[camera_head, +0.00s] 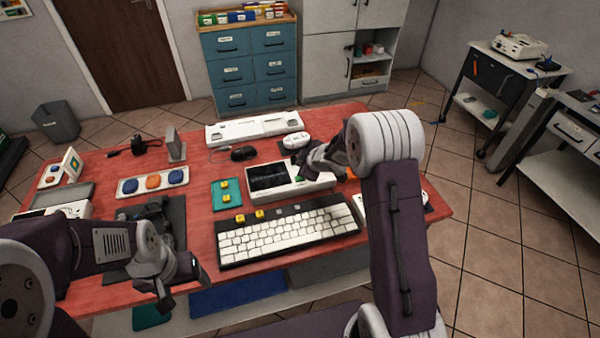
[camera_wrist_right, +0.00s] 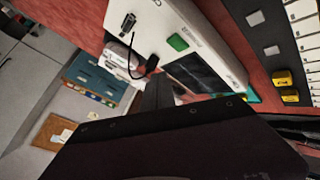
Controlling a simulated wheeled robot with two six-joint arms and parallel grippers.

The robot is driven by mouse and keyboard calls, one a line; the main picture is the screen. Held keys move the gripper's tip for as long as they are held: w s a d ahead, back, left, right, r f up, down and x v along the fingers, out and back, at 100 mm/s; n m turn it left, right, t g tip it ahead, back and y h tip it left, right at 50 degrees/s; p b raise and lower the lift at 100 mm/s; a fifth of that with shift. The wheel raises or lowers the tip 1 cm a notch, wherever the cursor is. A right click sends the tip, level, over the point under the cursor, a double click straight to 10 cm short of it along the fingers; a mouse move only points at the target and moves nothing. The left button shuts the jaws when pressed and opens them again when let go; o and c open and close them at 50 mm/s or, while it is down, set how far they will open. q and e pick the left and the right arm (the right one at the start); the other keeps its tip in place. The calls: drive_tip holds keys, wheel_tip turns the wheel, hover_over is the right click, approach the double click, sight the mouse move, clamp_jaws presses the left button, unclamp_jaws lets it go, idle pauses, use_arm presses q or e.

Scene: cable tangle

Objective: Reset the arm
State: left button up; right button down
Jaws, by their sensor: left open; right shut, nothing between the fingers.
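My left gripper (camera_head: 178,283) hangs at the front left of the red table (camera_head: 190,239), over its near edge, open and empty. My right gripper (camera_head: 291,158) reaches over a white device with a dark screen (camera_head: 268,177) at the table's middle. It is shut with nothing between its fingers. The right wrist view shows the white device (camera_wrist_right: 190,30) close by, with a green button and a short black cable; I cannot tell whether the gripper touches it.
A white keyboard (camera_head: 275,235) lies in front of the device. A black mouse (camera_head: 243,153), a white mouse (camera_head: 296,140) and a long white unit (camera_head: 252,128) lie behind. A tray with colored buttons (camera_head: 153,182) sits left. A teal drawer cabinet (camera_head: 250,66) stands beyond the table.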

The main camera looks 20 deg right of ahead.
use_arm(q)
wheel_tip(320, 180, up, 3)
drive_tip(key=shift+f+p, duration=0.2)
drive_tip(key=shift+p, duration=0.6)
use_arm(e)
wheel_tip(320, 180, up, 2)
drive_tip(key=shift+r, duration=0.2)
wheel_tip(320, 180, up, 9)
drive_tip(key=s+a+m+t, duration=0.1)
drive_tip(key=s+a, duration=0.1)
drive_tip(key=s+f+m+g, duration=0.3)
drive_tip(key=s, duration=0.7)
drive_tip(key=s+d+f+m+g+h, duration=0.1)
drive_tip(key=s+f+m+g, duration=0.1)
drive_tip(key=s, duration=0.7)
drive_tip(key=s+d+f+m+g+h, duration=0.1)
drive_tip(key=s+f+m+g, duration=0.2)
drive_tip(key=s+m, duration=0.3)
drive_tip(key=s, duration=0.4)
drive_tip(key=shift+s+f+g, duration=0.3)
drive_tip(key=shift+f+g, duration=0.05)
drive_tip(key=shift+g, duration=0.05)
